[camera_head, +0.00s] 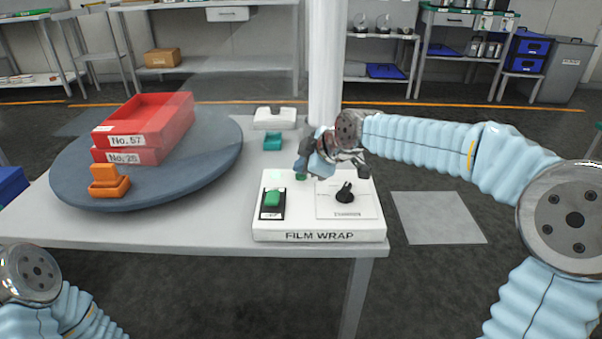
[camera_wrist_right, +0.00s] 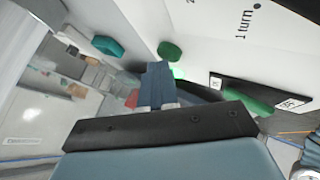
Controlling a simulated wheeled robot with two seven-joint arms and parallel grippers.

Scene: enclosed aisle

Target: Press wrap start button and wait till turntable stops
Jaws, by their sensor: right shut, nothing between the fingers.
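The white control box (camera_head: 318,236) labelled FILM WRAP stands at the table's front right corner. It carries a green rocker switch (camera_head: 272,198), a black knob (camera_head: 345,193) and a green button (camera_head: 300,176), partly hidden by my right gripper (camera_head: 303,168). In the right wrist view the shut, empty fingers (camera_wrist_right: 158,88) point toward the green button (camera_wrist_right: 170,50), with a lit green spot (camera_wrist_right: 178,73) beside it. I cannot tell whether they touch. The grey round turntable (camera_head: 210,160) bears two stacked red bins (camera_head: 140,125). My left gripper is out of view.
An orange item (camera_head: 108,183) sits at the turntable's front edge. A white block (camera_head: 275,118) and a teal block (camera_head: 272,142) lie behind the box. A white post (camera_head: 326,70) rises at the table's back. Shelves line the far wall.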

